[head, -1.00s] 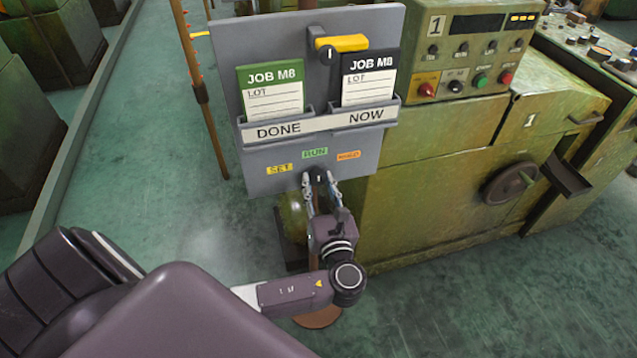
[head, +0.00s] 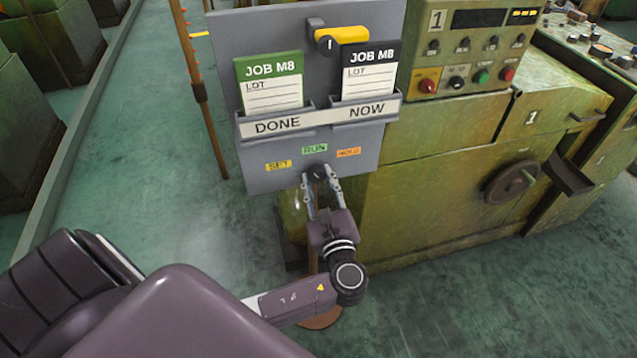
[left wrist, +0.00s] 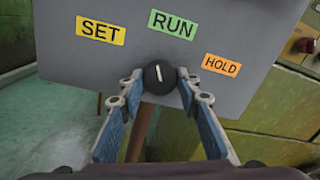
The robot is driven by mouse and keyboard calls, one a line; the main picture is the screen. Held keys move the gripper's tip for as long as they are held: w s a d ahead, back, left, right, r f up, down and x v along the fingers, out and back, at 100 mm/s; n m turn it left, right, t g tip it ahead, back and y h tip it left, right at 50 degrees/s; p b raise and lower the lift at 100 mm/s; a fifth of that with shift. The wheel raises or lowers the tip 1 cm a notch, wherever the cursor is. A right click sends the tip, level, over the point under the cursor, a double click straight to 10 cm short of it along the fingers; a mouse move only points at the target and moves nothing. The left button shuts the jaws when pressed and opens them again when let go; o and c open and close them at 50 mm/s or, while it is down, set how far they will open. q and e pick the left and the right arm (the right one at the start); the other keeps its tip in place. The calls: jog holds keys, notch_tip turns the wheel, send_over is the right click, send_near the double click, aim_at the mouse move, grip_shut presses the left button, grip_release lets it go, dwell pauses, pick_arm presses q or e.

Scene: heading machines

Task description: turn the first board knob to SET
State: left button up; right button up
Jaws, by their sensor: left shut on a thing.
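The board knob (head: 318,172) is a small round black knob low on the grey board (head: 225,60). It also shows in the left wrist view (left wrist: 158,77), where its white pointer line stands nearly upright, roughly toward the green RUN label (left wrist: 172,24). The yellow SET label (left wrist: 100,30) is to its upper left and the orange HOLD label (left wrist: 221,65) to its right. My left gripper (head: 320,178) reaches up from below and is shut on the knob, one finger on each side. My right gripper is not in view.
Above the knob, the board has DONE and NOW pockets (head: 320,120) holding a green card (head: 270,85) and a black card (head: 368,75), with a yellow handle (head: 350,36) above. A green machine (head: 440,160) stands right of the board. Open floor lies to the left.

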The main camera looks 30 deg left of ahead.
pick_arm(q)
jog(key=n+b, duration=0.2)
jog(key=n, duration=0.2)
jog(key=shift+f+n+b, duration=0.15)
jog(key=shift+n+b, duration=0.15)
jog(key=shift+w+n+y+b, duration=0.1)
jog(key=shift+n+y+b, duration=0.2)
jog(key=shift+n+b, duration=0.6)
jog(key=shift+n, duration=0.3)
jog(key=o, duration=1.2)
jog(key=shift+r, duration=0.2)
jog(key=shift+c, duration=0.2)
jog(key=shift+d, duration=0.1)
jog(key=r+v, duration=0.1)
jog(key=v, duration=1.1)
jog(key=shift+f, duration=0.4)
